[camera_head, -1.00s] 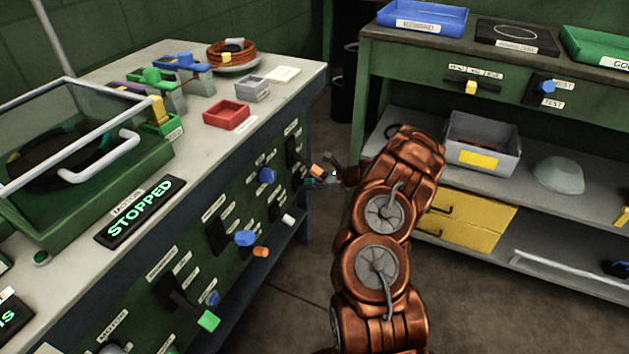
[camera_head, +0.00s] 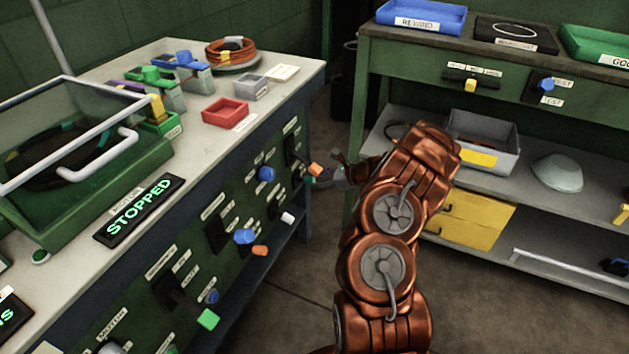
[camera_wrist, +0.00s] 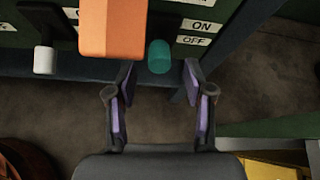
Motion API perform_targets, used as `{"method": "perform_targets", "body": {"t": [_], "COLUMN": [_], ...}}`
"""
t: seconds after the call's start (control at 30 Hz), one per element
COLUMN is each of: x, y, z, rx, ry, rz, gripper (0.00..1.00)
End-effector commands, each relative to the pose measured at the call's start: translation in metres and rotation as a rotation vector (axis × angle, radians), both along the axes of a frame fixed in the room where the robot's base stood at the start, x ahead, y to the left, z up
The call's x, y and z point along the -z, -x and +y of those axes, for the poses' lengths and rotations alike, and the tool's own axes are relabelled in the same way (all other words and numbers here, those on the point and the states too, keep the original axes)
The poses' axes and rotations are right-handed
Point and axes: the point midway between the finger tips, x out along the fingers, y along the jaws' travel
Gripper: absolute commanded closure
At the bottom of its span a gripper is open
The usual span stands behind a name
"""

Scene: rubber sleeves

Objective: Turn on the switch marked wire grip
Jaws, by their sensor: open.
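The bench's green front panel (camera_head: 222,228) carries several levers and knobs with small labels. I cannot read which one is marked wire grip. My gripper (camera_head: 336,170) is at the panel's far right end, close to an orange handle (camera_head: 316,170) and a teal knob (camera_head: 309,180). In the wrist view my gripper (camera_wrist: 160,80) is open and empty. The teal knob (camera_wrist: 159,57) shows between and just beyond its fingertips, with no clear contact. The orange handle (camera_wrist: 113,27) is large at the upper left. An ON label (camera_wrist: 202,25) and an OFF label (camera_wrist: 193,40) sit right of the knob.
A white-ended lever (camera_wrist: 45,56) stands left of the orange handle. Other panel controls include a blue knob (camera_head: 265,174) and a green-ended lever (camera_head: 208,318). A second bench with a grey bin (camera_head: 487,150) on its shelf stands right of my arm. Floor shows between the benches.

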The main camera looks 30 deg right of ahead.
Motion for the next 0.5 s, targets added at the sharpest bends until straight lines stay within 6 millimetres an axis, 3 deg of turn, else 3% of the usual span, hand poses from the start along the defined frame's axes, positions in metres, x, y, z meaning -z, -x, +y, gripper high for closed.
{"method": "perform_targets", "body": {"t": [0.3,0.5], "x": [-0.03,-0.039], "y": [0.046,0.063], "z": [-0.027,-0.036], "rx": [0.002,0.002], "ry": [0.002,-0.001], "rz": [-0.002,0.002], "gripper": [0.48,0.48]}}
